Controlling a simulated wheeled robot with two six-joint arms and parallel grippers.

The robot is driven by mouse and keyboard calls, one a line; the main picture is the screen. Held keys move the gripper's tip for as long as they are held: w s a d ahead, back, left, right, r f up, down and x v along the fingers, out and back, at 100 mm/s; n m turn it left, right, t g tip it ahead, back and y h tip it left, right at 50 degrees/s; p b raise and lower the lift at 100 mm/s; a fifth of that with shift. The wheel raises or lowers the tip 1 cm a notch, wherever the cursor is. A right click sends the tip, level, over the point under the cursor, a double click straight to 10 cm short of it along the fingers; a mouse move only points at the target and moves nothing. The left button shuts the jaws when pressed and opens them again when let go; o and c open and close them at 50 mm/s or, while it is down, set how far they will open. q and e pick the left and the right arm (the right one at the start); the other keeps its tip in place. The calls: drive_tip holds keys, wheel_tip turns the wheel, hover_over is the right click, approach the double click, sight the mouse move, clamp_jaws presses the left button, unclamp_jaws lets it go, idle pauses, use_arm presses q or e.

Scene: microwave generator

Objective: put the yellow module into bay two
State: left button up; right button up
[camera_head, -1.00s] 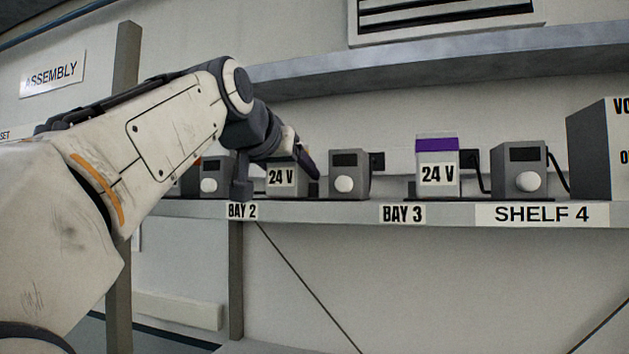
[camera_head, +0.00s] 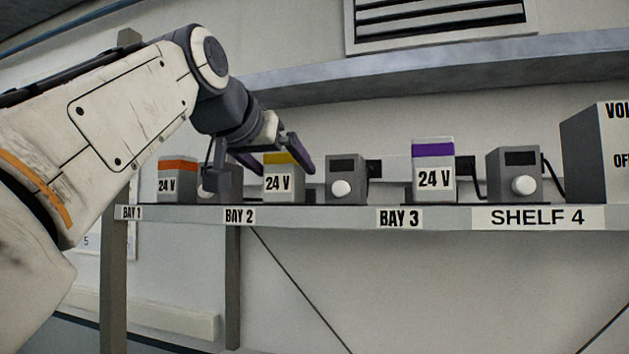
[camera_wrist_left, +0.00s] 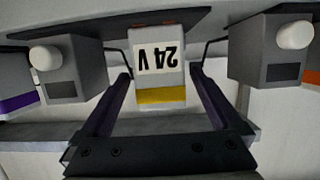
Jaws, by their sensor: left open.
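The yellow module (camera_head: 284,187), a grey box with a yellow top band and a 24 V label, stands upright on the shelf just right of the BAY 2 label (camera_head: 239,216). My left gripper (camera_head: 287,170) is open above and in front of it, its dark purple fingers on either side of the yellow band. In the left wrist view, which is upside down, the module (camera_wrist_left: 160,62) stands between the spread fingers of the left gripper (camera_wrist_left: 160,76), with gaps on both sides. My right gripper is not in view.
An orange-banded module (camera_head: 177,182) stands at BAY 1 and a purple-banded one (camera_head: 434,175) at BAY 3. Grey boxes with white knobs (camera_head: 346,180) stand between them. An upper shelf (camera_head: 420,72) runs above. A large grey box (camera_head: 590,150) is at right.

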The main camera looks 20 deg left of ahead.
sight(291, 163)
use_arm(q)
drive_tip(key=v, duration=0.7)
drive_tip(key=shift+s+b, duration=0.25)
drive_tip(key=shift+b, duration=0.05)
drive_tip(key=shift+r, duration=0.1)
drive_tip(key=p+x, duration=0.2)
drive_tip(key=x, duration=1)
drive_tip(key=shift+w+f, duration=0.2)
drive_tip(key=shift+w, duration=0.05)
wheel_tip(291, 163, up, 3)
drive_tip(key=shift+s+f+p, duration=0.15)
drive_tip(key=shift+f+p, duration=0.05)
drive_tip(key=shift+p, duration=1)
drive_tip(key=shift+s+r, duration=0.15)
drive_tip(key=shift+r, duration=0.15)
drive_tip(key=shift+r+p, duration=0.2)
drive_tip(key=shift+p, duration=0.25)
